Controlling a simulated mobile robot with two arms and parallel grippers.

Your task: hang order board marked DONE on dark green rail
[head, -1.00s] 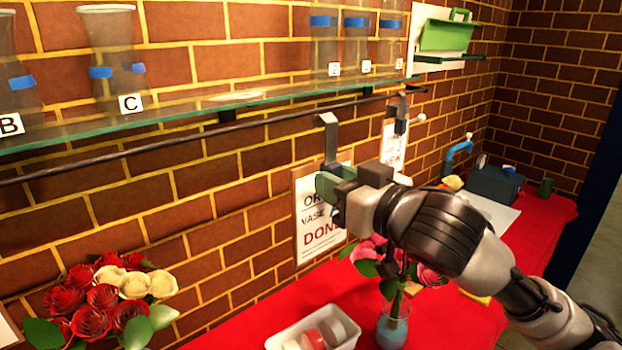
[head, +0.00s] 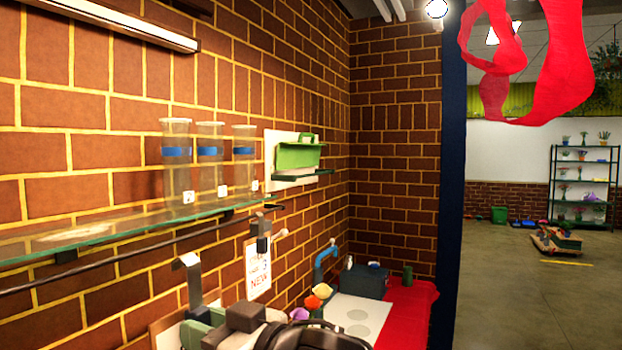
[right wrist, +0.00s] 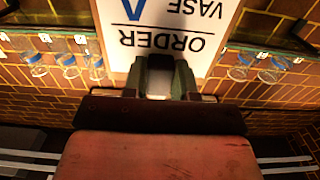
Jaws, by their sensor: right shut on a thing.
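My right gripper (head: 203,328) is at the bottom of the head view, shut on the order board. The board (head: 165,335) is mostly cut off there; its grey hook (head: 189,278) stands up above the gripper. The hook top appears just below the dark rail (head: 130,252) in the picture; I cannot tell the gap in depth. The rail runs along the brick wall under the glass shelf and looks nearly black. In the right wrist view the board (right wrist: 215,15) shows ORDER and VASE upside down, with the gripper fingers (right wrist: 160,82) at its edge. DONE is not visible now. My left gripper is not in view.
A NEW board (head: 258,272) hangs from a dark hook at the rail's right part. The glass shelf (head: 130,222) above carries clear vases (head: 210,165). A green box (head: 297,156) sits on a wall ledge farther right. A blue-handled object (head: 325,258) and dark box (head: 366,281) stand on the red table.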

